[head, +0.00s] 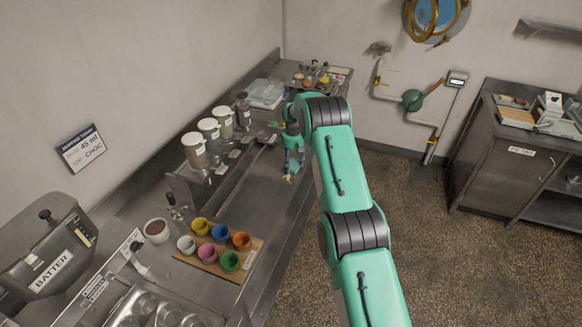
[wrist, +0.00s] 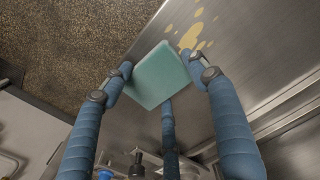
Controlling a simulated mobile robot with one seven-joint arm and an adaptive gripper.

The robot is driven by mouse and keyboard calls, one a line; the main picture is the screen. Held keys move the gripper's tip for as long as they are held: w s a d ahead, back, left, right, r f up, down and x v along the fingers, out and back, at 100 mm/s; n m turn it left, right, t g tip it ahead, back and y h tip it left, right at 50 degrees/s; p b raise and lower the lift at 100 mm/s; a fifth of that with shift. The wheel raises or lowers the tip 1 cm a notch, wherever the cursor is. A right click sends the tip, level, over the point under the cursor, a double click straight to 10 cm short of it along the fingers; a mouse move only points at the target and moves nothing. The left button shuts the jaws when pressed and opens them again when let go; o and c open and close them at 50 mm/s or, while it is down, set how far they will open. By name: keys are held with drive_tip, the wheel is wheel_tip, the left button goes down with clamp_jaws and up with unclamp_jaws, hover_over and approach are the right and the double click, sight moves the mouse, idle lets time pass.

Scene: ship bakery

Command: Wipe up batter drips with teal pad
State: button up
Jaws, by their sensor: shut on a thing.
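My gripper (wrist: 164,84) has its blue fingers closed around the teal pad (wrist: 158,76), a flat square block. In the wrist view, yellow batter drips (wrist: 190,36) lie on the bare steel counter (wrist: 240,38), just past the pad's upper right edge. One larger blot has several small spots around it. I cannot tell whether the pad touches the counter. In the head view my gripper (head: 292,160) hangs over the counter's right part, near its front edge. A small yellowish patch (head: 289,179) shows just below it. The pad is not clear there.
Left of my gripper stand several lidded canisters (head: 209,128) on a raised steel rack. Nearer are coloured cups on a wooden board (head: 255,252), a brown-filled bowl (head: 157,231) and the batter hopper (head: 48,258). A clear tub (head: 265,92) stands farther back. The floor on the right is open.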

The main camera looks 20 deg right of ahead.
drive_tip(key=shift+s+a, duration=4.35)
drive_tip(key=shift+s, duration=0.05)
wheel_tip(320, 180, up, 5)
drive_tip(key=shift+w+f+p, duration=0.15)
drive_tip(key=shift+p, duration=0.7)
wheel_tip(320, 180, up, 3)
drive_tip(key=shift+r+p, duration=0.15)
drive_tip(key=shift+p, duration=0.25)
